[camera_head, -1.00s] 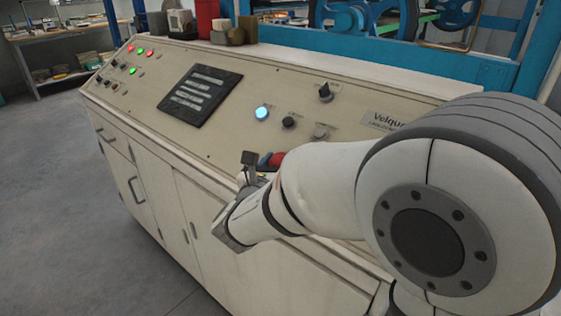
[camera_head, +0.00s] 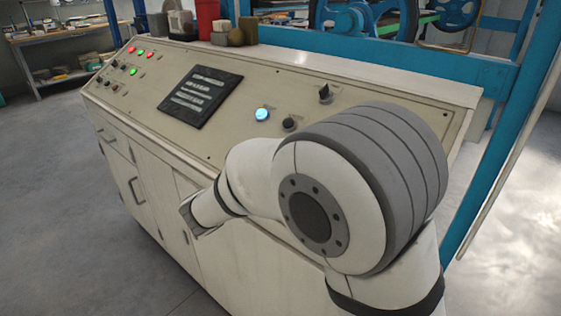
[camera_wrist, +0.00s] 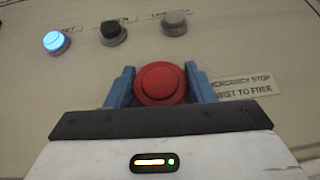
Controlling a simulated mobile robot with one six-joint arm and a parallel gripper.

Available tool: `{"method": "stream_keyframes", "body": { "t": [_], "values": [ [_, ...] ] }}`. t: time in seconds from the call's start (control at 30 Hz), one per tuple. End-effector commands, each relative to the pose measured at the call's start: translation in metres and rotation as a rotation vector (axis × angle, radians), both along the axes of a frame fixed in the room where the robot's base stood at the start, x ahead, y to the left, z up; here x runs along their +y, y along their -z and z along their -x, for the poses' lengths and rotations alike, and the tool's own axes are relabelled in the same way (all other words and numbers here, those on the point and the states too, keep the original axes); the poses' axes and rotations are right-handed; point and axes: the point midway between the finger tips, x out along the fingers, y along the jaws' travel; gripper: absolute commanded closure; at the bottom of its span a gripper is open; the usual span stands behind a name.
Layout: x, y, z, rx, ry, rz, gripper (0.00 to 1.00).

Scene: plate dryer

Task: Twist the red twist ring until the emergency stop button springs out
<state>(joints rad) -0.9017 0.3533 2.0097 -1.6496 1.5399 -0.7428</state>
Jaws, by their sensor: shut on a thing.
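The red emergency stop button with its twist ring (camera_wrist: 161,84) sits on the sloped panel, centred in the wrist view. My gripper (camera_wrist: 161,88) has one blue-grey finger on each side of the red ring and is shut on it. Whether the button is in or out cannot be told from this angle. A label reading "EMERGENCY STOP" and "TWIST TO FREE" (camera_wrist: 241,88) is to the right of the button. In the head view my arm hides the button and my fingertips.
A lit blue button (camera_wrist: 56,42), a black knob (camera_wrist: 113,33) and a grey knob (camera_wrist: 174,23) are beyond the red button. The cream console (camera_head: 215,153) carries a dark display plate (camera_head: 200,96) and several coloured lights at the far left.

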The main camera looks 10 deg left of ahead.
Motion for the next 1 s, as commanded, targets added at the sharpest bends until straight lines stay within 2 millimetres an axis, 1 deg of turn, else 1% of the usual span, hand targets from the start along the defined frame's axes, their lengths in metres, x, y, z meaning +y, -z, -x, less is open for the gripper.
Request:
{"method": "stream_keyframes", "body": {
  "t": [0.2, 0.4, 0.9, 0.93, 1.0],
  "values": [
    [0.0003, -0.0005, -0.0004, -0.029, 0.105, -0.052, 0.74],
    [-0.0003, 0.0003, -0.0002, -0.046, 0.159, -0.079, 0.74],
    [-0.0007, 0.0015, -0.0001, -0.049, 0.178, -0.089, 0.74],
    [-0.0007, 0.0015, -0.0001, -0.049, 0.177, -0.089, 0.51],
    [-0.0008, 0.0014, 0.0, -0.05, 0.177, -0.088, 0.45]
  ]
}}
